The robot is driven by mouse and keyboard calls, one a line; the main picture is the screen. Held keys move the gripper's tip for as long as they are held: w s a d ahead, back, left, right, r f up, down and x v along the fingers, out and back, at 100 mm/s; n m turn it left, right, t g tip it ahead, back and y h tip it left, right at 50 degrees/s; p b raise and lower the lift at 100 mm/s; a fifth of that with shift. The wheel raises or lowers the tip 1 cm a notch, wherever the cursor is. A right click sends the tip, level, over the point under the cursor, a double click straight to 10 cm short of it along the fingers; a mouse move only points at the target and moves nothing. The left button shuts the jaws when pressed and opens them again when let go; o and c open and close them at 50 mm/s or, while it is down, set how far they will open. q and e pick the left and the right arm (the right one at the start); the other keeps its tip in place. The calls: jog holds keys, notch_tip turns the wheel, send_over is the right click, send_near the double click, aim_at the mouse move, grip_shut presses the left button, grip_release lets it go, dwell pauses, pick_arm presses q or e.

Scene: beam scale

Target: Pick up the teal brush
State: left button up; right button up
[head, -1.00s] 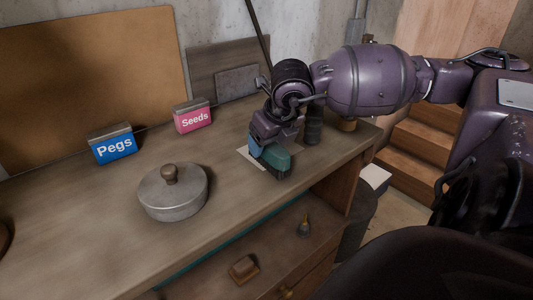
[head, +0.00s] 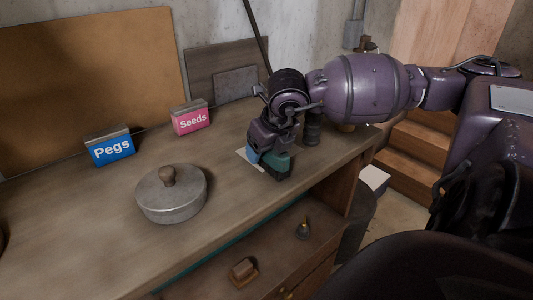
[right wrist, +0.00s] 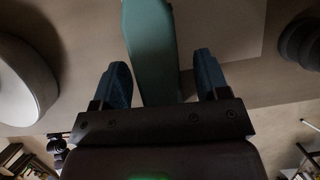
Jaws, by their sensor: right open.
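The teal brush (head: 278,160) is on the workbench near its right front corner, partly hidden by my right gripper. In the right wrist view the teal brush (right wrist: 152,50) shows as a long teal body running between the two blue fingers. My right gripper (right wrist: 164,78) is open, with one finger on each side of the brush and a visible gap to the right finger. In the head view my right gripper (head: 264,156) is low over the bench at the brush. My left gripper is not in view.
A lidded metal pot (head: 171,198) stands to the left. Blue Pegs (head: 111,148) and pink Seeds (head: 190,118) boxes stand behind it. A pale sheet (head: 243,157) lies beside the gripper. A dark cylinder (head: 312,128) stands close on the right. A shelf with small items is below.

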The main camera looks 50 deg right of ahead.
jog(key=c, duration=1.1)
jog(key=shift+r, duration=0.1)
notch_tip(320, 180, up, 20)
jog(key=p, duration=0.1)
jog(key=shift+r, duration=0.15)
jog(key=o, duration=0.3)
jog(key=shift+c, duration=0.6)
jog(key=shift+s, duration=0.1)
